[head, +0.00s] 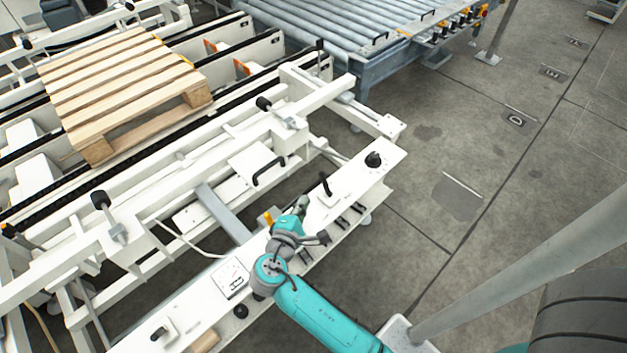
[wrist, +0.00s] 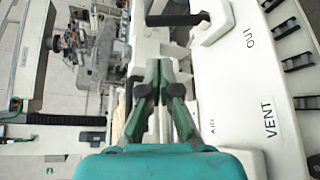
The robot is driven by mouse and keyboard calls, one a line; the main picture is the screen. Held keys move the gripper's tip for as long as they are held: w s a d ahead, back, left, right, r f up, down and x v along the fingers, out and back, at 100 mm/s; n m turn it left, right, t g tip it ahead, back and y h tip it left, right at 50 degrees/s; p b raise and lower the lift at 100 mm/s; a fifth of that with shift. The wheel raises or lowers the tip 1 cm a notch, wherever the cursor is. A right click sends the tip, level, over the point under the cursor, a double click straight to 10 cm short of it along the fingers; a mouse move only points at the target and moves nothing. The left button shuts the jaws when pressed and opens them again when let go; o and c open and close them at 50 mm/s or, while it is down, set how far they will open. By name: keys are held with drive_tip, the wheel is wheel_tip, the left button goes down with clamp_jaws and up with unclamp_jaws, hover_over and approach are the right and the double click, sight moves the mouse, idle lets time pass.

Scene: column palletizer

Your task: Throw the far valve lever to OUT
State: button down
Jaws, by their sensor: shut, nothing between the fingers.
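The far valve lever (head: 325,184) is a short black handle on a white block of the white panel (head: 385,160) in the head view. In the wrist view the black lever (wrist: 178,19) shows at the top, beside its white block, with the "OUT" label to its right. My gripper (head: 302,202) is just on the near side of the lever, apart from it. In the wrist view my gripper's green fingers (wrist: 159,68) are together and empty, just below the lever. A second lever (head: 158,333) is at the near end of the panel.
A black knob (head: 374,159) stands beyond the lever. Several black clips (head: 340,222) line the panel's right edge. A black grab handle (head: 268,171) and a wooden pallet (head: 118,85) are to the left.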

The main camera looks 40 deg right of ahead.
sight(325, 184)
drive_tip(key=x, duration=1)
drive_tip(key=shift+f, duration=0.1)
